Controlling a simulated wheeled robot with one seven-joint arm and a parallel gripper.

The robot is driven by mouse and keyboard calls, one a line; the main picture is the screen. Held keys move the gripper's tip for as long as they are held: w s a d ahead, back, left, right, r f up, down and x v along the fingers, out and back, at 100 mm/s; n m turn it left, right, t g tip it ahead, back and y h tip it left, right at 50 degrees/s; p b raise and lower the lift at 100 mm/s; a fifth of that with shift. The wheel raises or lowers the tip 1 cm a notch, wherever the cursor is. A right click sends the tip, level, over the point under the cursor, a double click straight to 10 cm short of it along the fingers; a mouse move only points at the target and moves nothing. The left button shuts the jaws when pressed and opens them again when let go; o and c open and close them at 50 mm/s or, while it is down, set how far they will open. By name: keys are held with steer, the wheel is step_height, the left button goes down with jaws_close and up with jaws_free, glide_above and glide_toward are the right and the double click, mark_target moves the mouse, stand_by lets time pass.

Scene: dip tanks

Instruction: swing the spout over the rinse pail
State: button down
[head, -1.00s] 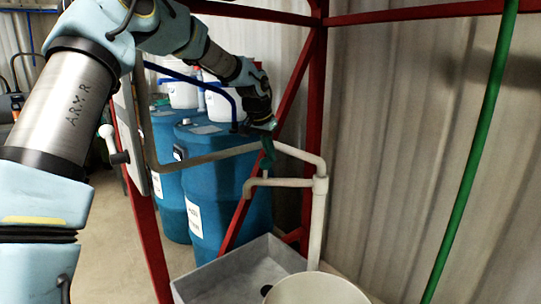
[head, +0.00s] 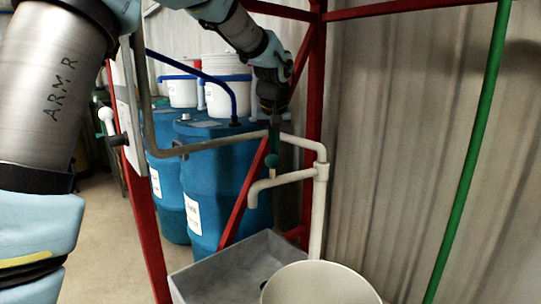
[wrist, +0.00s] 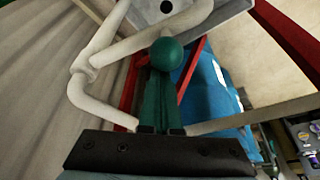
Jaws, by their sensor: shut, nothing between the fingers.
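The spout (head: 283,181) is a pale pipe branching left from an upright standpipe (head: 318,215). Its down-turned end hangs above the grey basin, left of the rinse pail in the picture. The rinse pail (head: 318,285) is cream, round and open, cut off by the lower edge. My gripper (head: 272,158) points down just above the spout, its green fingers shut and empty. In the wrist view the green fingers (wrist: 158,98) lie together with a green ball at their tips, over the spout (wrist: 150,42). I cannot tell whether they touch it.
The grey basin (head: 205,277) stands behind and left of the pail. A red frame (head: 312,120) rises behind the standpipe. A grey-brown pipe (head: 205,146) crosses left of my gripper. Blue drums (head: 225,180) stand behind. A green hose (head: 470,155) hangs right.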

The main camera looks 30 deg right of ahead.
steer(key=s+d+n+y, duration=0.1)
steer(key=s+d+n, duration=0.2)
steer(key=s+n, duration=0.2)
steer(key=s+d+n+y, duration=0.2)
steer(key=s+n, duration=0.2)
steer(key=s, duration=0.4)
steer(key=shift+s+d+n, duration=0.3)
steer(key=shift+d+n, duration=0.1)
step_height(320, 180, up, 10)
steer(key=shift+w, duration=0.2)
stand_by(0.6)
steer(key=shift+a, duration=0.1)
stand_by(0.4)
